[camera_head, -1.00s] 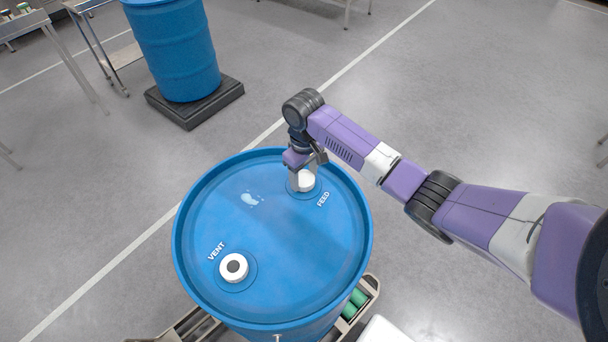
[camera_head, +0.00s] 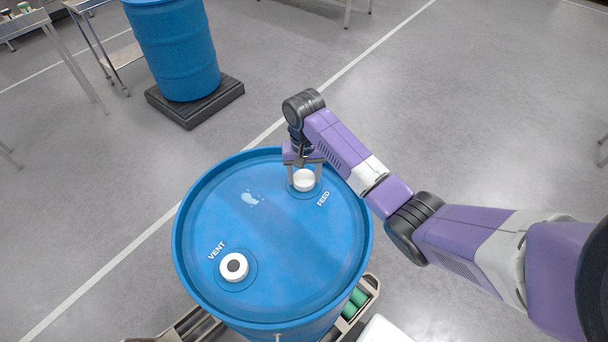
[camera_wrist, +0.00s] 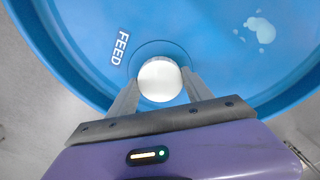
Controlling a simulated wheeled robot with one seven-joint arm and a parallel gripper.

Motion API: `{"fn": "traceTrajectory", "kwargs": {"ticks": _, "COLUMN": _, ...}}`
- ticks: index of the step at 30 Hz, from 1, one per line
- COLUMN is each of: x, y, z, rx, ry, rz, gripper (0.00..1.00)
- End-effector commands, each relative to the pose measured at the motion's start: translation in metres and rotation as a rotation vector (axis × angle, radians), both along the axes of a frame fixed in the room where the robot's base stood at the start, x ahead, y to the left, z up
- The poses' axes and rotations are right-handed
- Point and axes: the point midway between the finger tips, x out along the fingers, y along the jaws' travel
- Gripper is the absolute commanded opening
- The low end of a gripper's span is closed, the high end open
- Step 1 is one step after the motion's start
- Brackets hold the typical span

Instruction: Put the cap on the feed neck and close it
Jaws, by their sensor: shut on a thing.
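The white cap (camera_head: 304,179) sits at the feed neck, beside the FEED label on the blue drum's lid (camera_head: 290,235). In the wrist view the cap (camera_wrist: 160,80) is a plain white disc between my two fingers, with the FEED label to its left. My gripper (camera_head: 304,176) points down and is shut on the cap, one finger on each side. It also shows in the wrist view (camera_wrist: 160,88). The cap hides the feed neck below it, so I cannot tell how far it is seated.
The vent neck (camera_head: 234,267), white with a dark centre, stands at the lid's front left. A pale wet patch (camera_head: 251,199) lies on the lid. A second blue drum (camera_head: 175,50) stands on a black pallet (camera_head: 205,107) at the back left.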

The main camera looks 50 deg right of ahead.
Motion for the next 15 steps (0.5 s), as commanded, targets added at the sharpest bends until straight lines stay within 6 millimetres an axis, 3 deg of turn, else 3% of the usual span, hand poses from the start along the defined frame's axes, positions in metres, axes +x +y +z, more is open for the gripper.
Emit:
{"fn": "traceTrajectory", "kwargs": {"ticks": 6, "x": 0.0015, "y": -0.0006, "z": 0.0016, "rx": -0.002, "ry": -0.004, "rz": -0.197, "gripper": 0.21}}
{"fn": "traceTrajectory", "kwargs": {"ticks": 15, "x": 0.0015, "y": -0.001, "z": 0.0017, "rx": -0.002, "ry": -0.005, "rz": -0.214, "gripper": 0.21}}
